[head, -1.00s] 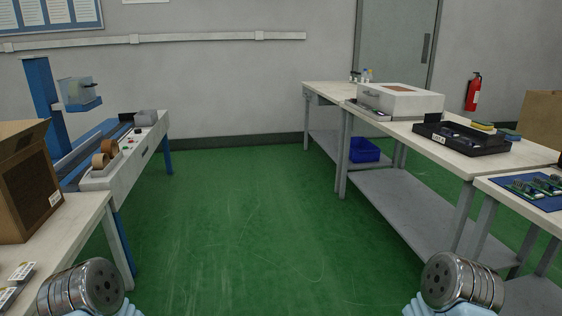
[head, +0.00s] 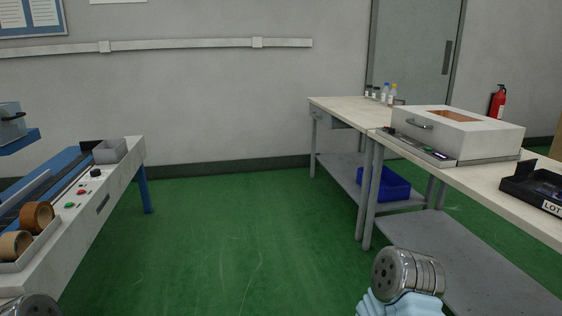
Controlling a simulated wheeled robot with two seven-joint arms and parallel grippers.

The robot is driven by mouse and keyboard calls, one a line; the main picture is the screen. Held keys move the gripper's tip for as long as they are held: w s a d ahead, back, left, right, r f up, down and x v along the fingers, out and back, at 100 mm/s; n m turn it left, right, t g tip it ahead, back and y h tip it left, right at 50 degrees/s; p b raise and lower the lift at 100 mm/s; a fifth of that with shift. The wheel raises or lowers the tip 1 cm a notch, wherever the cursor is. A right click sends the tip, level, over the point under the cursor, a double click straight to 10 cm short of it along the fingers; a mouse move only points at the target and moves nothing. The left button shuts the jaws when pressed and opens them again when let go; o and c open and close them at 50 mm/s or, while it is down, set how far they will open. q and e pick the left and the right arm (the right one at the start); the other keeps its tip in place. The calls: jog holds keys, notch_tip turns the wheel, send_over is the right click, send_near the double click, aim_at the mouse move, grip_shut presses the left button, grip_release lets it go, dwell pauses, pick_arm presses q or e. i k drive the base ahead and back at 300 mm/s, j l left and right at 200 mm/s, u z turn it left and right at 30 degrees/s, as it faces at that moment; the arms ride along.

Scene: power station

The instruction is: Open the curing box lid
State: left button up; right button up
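The curing box (head: 475,144) is a white box with an orange window (head: 453,116) in its top and a dark handle (head: 421,124) on its left-facing front. It stands on the workbench at the right, with a control strip (head: 428,151) along its front base. Its lid looks shut. Metal arm parts of mine show at the bottom edge, right of centre and in the lower left corner, well short of the box. Neither gripper's fingers are in view.
The workbench (head: 350,108) runs along the right, with small bottles at its far end and a blue bin (head: 384,185) on its lower shelf. A black tray (head: 541,188) is at right. A sealing machine (head: 95,205) stands left. The green floor (head: 225,235) between is clear.

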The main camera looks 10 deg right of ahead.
aim_at(461, 135)
jog(key=i+z, duration=0.15)
jog(key=i, duration=0.35)
jog(key=i+j+z, duration=0.15)
jog(key=i, duration=0.3)
jog(key=i+j+z, duration=0.15)
jog(key=i, duration=0.35)
